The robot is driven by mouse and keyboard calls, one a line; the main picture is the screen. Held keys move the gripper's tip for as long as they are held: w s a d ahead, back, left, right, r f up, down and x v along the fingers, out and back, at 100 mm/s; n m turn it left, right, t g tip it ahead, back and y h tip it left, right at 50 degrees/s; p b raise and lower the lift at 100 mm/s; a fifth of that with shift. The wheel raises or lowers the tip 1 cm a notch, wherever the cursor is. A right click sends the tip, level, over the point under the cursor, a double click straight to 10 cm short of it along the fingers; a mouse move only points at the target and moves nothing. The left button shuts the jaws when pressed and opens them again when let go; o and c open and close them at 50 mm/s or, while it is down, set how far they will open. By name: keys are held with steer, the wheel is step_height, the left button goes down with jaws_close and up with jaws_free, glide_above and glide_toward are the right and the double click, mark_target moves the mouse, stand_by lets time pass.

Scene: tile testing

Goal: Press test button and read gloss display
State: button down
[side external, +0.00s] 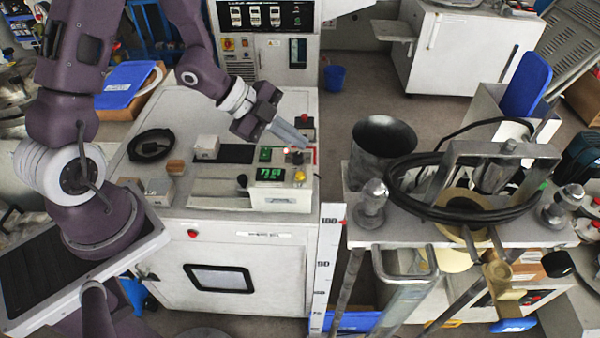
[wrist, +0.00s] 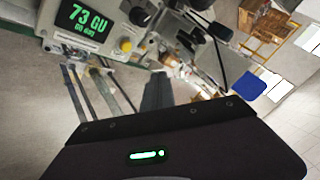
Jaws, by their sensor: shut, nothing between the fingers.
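The gloss meter (side external: 282,198) is a light-coloured box on the white cabinet top. Its lit green display (side external: 271,174) reads "73 GU" in the wrist view (wrist: 83,22); the smaller line under it is too blurred to read surely. A yellow button (side external: 299,176) is right of the display and also shows in the wrist view (wrist: 125,45). Which one is the test button I cannot tell. My gripper (side external: 303,144) is shut and empty, its tips just above the meter's back right. Contact cannot be made out.
A red button (side external: 304,121) stands behind my gripper. A white block (side external: 207,148), a wooden block (side external: 175,168) and a coiled black cable (side external: 151,145) lie on the cabinet top. A cluttered metal bench (side external: 400,232) with a dark pot (side external: 382,150) stands close on the right.

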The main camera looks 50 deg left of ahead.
glide_above(295, 177)
step_height(295, 177, down, 6)
steer(key=shift+d+f, duration=0.1)
steer(key=shift+f, duration=0.15)
stand_by(2.0)
steer(key=shift+f, duration=0.4)
steer(key=shift+f, duration=0.45)
stand_by(0.5)
steer(key=shift+r, duration=0.85)
steer(key=shift+r, duration=2.55)
